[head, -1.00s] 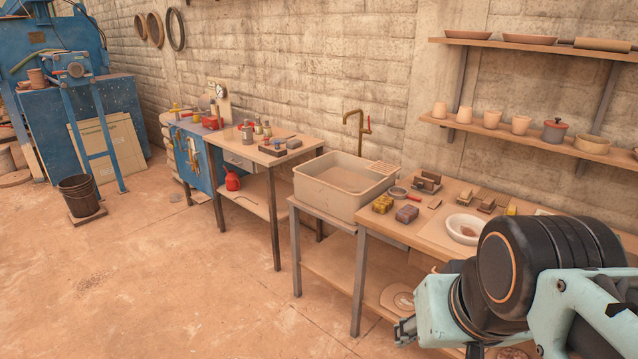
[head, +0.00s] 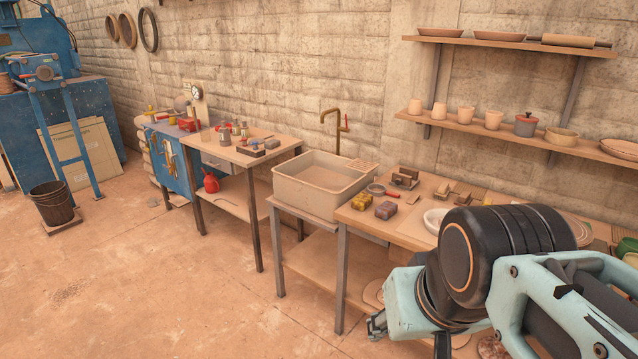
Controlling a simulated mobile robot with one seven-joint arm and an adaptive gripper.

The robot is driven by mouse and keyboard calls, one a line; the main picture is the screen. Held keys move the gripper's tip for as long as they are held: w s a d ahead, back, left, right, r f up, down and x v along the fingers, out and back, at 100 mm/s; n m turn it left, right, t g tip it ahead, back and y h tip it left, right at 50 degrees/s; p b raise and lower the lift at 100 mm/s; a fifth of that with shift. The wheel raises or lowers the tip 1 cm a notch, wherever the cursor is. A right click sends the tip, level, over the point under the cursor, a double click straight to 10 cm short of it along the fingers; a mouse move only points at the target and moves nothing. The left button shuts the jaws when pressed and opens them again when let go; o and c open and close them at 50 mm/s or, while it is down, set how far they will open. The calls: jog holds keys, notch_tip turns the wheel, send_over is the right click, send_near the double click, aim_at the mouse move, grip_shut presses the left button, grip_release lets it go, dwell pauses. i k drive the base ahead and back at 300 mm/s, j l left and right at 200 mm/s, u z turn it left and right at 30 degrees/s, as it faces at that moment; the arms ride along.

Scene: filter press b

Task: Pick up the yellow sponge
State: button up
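The yellow sponge (head: 362,201) lies on the wooden worktable (head: 398,232), near its left end and just right of the sink. A purple-grey block of similar size (head: 386,210) lies close to its right. My gripper (head: 376,326) is low in the head view, below and in front of the table's front edge, well apart from the sponge. Only its end shows, small and partly behind my arm, so I cannot tell whether its fingers are open or shut.
A sink basin (head: 318,186) with a brass tap (head: 337,128) stands left of the worktable. A white bowl (head: 434,220) and small wooden tools stand to the right. Shelves with pots (head: 500,122) hang above. The floor in front (head: 170,280) is clear.

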aim_at(360, 202)
jog(key=i+l, duration=0.15)
jog(key=i, duration=0.35)
jog(key=i+l+z, duration=0.1)
jog(key=i, duration=0.4)
jog(key=i+l, duration=0.2)
jog(key=i, duration=0.35)
jog(key=l+z, duration=0.05)
